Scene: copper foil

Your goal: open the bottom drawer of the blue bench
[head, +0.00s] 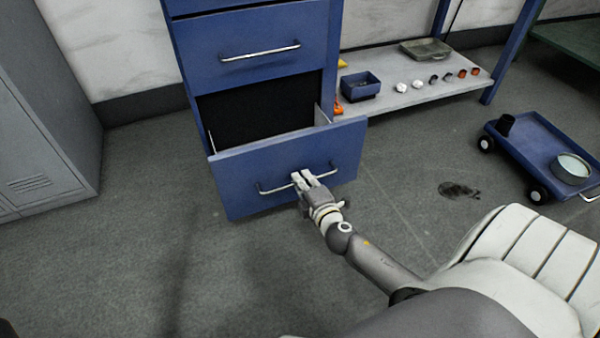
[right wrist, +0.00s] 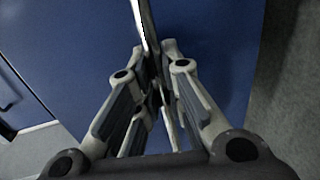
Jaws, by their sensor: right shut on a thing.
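The blue bench (head: 190,50) stands against the wall in the head view. Its bottom drawer (head: 235,183) is pulled out some way, with a dark gap (head: 260,108) showing behind its front. My right gripper (head: 303,178) is shut on the bar handle (head: 322,178) of that drawer. In the right wrist view the fingers (right wrist: 158,90) close around the bright handle (right wrist: 146,25) in front of the blue drawer front (right wrist: 225,70). The drawer above, with its own handle (head: 260,53), is closed. My left gripper is not in view.
A grey locker (head: 45,110) stands at the left. A low shelf (head: 410,97) to the right holds a blue bin (head: 360,88), a tray (head: 426,48) and several small parts. A blue cart (head: 535,150) stands on the right. The floor before the drawer is clear.

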